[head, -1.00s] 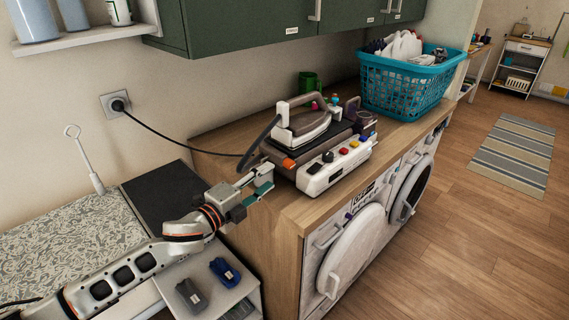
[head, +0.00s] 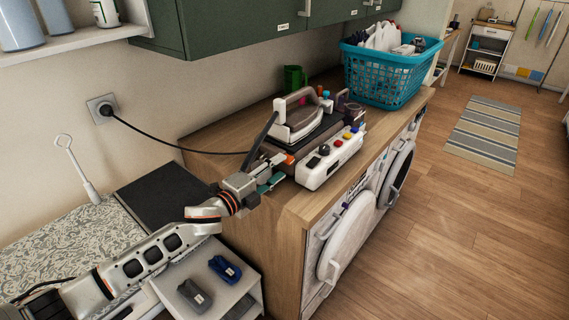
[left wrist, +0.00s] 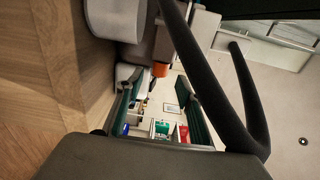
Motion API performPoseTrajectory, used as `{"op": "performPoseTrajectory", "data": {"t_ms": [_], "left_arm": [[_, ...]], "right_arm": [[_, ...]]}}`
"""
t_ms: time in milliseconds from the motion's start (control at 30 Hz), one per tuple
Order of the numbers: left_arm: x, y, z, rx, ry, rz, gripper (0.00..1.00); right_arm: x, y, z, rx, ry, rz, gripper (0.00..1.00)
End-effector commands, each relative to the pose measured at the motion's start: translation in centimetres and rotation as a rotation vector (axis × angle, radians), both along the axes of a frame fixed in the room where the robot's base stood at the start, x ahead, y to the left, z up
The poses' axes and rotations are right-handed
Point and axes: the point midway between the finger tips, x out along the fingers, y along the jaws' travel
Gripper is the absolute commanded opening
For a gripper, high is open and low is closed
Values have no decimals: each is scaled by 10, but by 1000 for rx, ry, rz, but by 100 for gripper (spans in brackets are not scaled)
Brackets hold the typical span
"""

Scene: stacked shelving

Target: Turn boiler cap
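The ironing station (head: 330,157) sits on the wooden counter with an iron (head: 299,119) on top. Its orange cap (head: 290,159), which looks like the boiler cap, is on the end facing my left arm. My left gripper (head: 277,170) is right by that end, with its teal fingers spread. In the left wrist view the orange cap (left wrist: 160,70) appears between the tips of the open fingers (left wrist: 160,82). I cannot tell whether they touch it. My right gripper is out of view.
A dark cord crosses close to the gripper in the left wrist view (left wrist: 215,75). Green cabinets (head: 235,25) hang above. Washing machines are below the counter.

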Motion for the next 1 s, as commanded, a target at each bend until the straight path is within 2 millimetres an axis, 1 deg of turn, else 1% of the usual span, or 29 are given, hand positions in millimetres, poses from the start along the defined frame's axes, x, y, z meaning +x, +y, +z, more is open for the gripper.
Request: {"op": "performPoseTrajectory", "data": {"t_ms": [33, 100, 300, 633, 667, 700, 767, 800, 1000], "left_arm": [[7, -5, 1, -1, -1, 0, 37], [14, -10, 1, 1, -1, 1, 37], [27, -19, -1, 0, 0, 1, 37], [29, -21, -1, 1, -1, 0, 37], [29, -21, -1, 1, -1, 0, 32], [29, -21, -1, 1, -1, 0, 21], [29, -21, -1, 1, -1, 0, 6], [29, -21, -1, 1, -1, 0, 0], [29, -21, -1, -2, -5, 0, 0]], "right_arm": [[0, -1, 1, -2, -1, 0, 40], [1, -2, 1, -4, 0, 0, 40], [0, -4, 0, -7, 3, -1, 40], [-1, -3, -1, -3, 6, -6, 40], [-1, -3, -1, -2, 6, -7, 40], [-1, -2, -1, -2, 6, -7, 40], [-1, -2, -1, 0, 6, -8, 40], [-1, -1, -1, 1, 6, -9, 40], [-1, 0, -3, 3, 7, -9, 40]]}}
